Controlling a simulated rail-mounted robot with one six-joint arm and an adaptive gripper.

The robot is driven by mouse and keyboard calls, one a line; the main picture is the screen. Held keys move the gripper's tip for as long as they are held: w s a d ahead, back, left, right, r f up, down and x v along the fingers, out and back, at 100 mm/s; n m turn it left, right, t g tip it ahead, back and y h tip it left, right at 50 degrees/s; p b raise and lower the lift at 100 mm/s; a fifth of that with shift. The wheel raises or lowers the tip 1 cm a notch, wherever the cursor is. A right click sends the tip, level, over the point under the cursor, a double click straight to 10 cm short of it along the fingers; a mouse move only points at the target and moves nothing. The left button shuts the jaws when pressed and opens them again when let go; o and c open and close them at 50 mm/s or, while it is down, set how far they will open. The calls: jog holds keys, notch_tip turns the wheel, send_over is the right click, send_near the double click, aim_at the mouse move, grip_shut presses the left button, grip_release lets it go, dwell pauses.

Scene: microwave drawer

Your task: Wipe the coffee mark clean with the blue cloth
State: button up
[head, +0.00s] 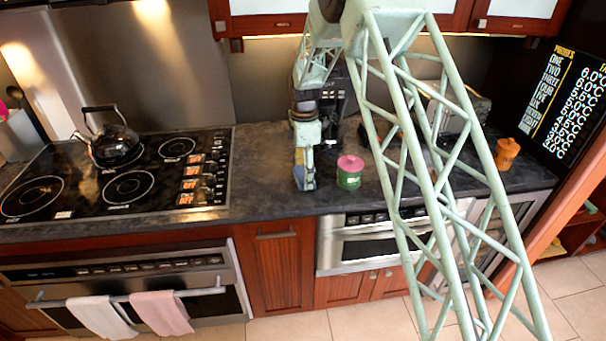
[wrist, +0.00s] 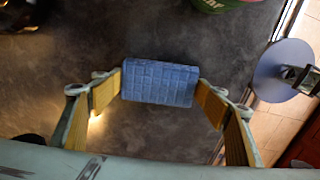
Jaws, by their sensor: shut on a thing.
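The blue cloth (wrist: 160,82) is a folded, quilted block between the yellow-padded fingers of my gripper (wrist: 160,84) in the wrist view. My gripper is shut on it from both sides. In the head view my gripper (head: 305,180) points down at the dark counter (head: 265,192), close to its front edge and just left of a green jar with a pink lid (head: 349,172). I cannot tell whether the cloth touches the counter. I cannot make out a coffee mark in either view; the cloth or gripper may hide it.
The stove (head: 130,175) with a black kettle (head: 114,142) is to the left. An orange jar (head: 507,153) stands at the far right. The green jar (wrist: 215,5) shows at the wrist view's top edge. A grey-blue disc (wrist: 280,68) is on the right, over the floor.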

jog(key=shift+d, duration=0.15)
jog(key=shift+w+d, duration=0.1)
jog(key=shift+d, duration=0.8)
jog(key=shift+d, duration=0.15)
jog(key=shift+w+d, duration=0.15)
jog(key=shift+d, duration=0.65)
jog(key=shift+d, duration=0.1)
jog(key=shift+a, duration=0.25)
jog(key=shift+a, duration=0.85)
jog(key=shift+a, duration=0.1)
jog(key=shift+s+a, duration=0.3)
jog(key=shift+a, duration=0.6)
